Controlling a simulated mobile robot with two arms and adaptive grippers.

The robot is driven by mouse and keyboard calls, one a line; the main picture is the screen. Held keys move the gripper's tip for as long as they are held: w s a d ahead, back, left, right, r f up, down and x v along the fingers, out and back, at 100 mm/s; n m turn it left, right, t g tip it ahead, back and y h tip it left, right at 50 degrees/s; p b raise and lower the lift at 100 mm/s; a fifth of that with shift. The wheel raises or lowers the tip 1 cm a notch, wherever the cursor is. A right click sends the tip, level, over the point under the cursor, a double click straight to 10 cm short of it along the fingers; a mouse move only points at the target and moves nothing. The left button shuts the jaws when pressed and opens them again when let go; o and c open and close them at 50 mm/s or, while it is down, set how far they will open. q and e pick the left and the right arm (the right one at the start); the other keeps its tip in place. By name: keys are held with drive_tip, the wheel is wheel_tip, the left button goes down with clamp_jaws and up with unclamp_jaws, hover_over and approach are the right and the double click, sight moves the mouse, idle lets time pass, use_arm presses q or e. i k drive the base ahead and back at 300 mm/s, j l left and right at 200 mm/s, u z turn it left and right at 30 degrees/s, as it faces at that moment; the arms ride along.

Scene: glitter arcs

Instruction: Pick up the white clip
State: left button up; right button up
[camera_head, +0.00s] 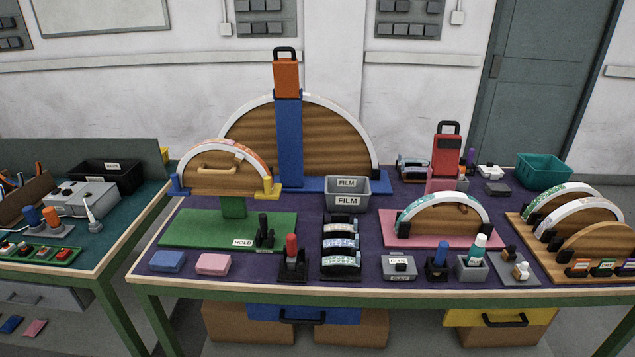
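I cannot make out for certain which thing is the white clip. A small white piece (521,270) with a tan top sits on a grey plate (513,281) at the front right of the purple table. A dark and brown piece (509,252) stands just behind it on the same plate. Another small white object (489,171) lies at the back right, left of the teal bin; its shape is too small to tell. Neither of my grippers shows in the head view.
The purple table (310,278) carries wooden arcs with white rims, including a large one (340,140) with a blue upright. A grey FILM bin (347,201), teal bin (544,171) and wooden board (520,230) stand around. A green-topped bench (110,240) is at the left.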

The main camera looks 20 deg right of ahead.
sight(523, 267)
drive_tip(key=z, duration=2)
drive_tip(key=u, duration=1.85)
drive_tip(key=l+z, duration=0.1)
drive_tip(key=l, duration=0.35)
drive_tip(key=i+l+z, duration=0.1)
drive_tip(key=l, duration=0.3)
drive_tip(key=i+l+z, duration=0.1)
drive_tip(key=l, duration=0.3)
drive_tip(key=i+l+z, duration=0.1)
drive_tip(key=l, duration=0.3)
drive_tip(key=i+l+z, duration=0.15)
drive_tip(key=l, duration=0.25)
